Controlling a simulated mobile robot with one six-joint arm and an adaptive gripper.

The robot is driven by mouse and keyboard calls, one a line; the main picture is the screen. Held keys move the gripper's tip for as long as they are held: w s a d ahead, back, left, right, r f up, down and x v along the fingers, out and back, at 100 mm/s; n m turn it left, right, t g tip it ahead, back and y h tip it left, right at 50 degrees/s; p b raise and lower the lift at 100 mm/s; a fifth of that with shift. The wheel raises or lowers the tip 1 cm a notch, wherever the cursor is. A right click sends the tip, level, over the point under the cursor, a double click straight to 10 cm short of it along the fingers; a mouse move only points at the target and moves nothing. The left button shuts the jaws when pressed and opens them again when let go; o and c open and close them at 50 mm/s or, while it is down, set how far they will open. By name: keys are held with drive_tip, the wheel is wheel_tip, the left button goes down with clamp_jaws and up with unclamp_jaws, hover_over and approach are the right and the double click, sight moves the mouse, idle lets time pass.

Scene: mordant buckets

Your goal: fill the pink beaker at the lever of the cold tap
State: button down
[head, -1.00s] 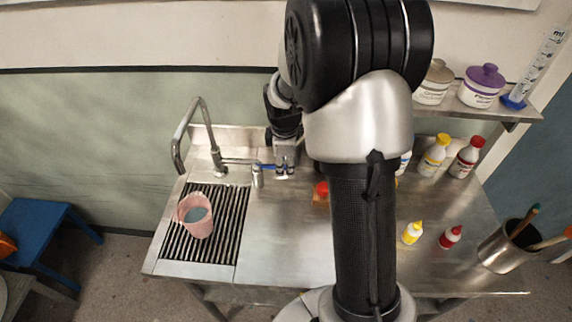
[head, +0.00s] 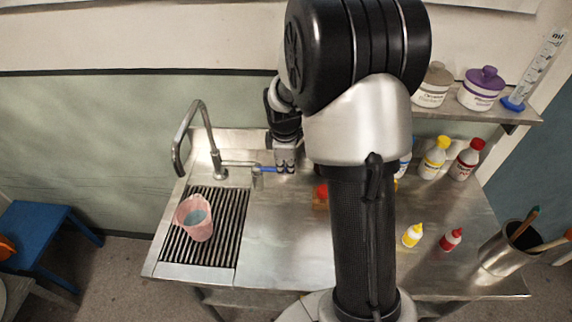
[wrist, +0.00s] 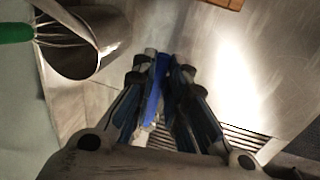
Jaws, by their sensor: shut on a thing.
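The pink beaker (head: 194,226) stands upright on the slatted drain grate at the left of the steel bench. A grey-blue surface shows inside it, and I cannot tell how full it is. The tap (head: 206,125) has a tall bent spout that ends behind and left of the beaker; I see no clear stream. Its blue lever (head: 268,169) points right, towards my gripper (head: 284,169). In the wrist view my gripper (wrist: 160,70) is shut on the blue lever (wrist: 154,92), which lies between the fingers. The beaker is not visible there.
The drain grate (head: 232,213) surrounds the beaker. A steel pot (head: 507,248) with handles is at the right edge. My arm hides the bench's middle.

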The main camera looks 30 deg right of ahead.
idle(0.3)
drive_tip(key=shift+s+a+m, duration=0.3)
drive_tip(key=shift+s+m, duration=0.05)
drive_tip(key=shift+m, duration=0.25)
drive_tip(key=c, duration=1.6)
unclamp_jaws()
wheel_tip(320, 180, up, 12)
drive_tip(key=s+a, duration=0.1)
drive_tip(key=shift+s+a, duration=0.25)
drive_tip(key=shift+s, duration=0.15)
drive_tip(key=shift+f, duration=0.1)
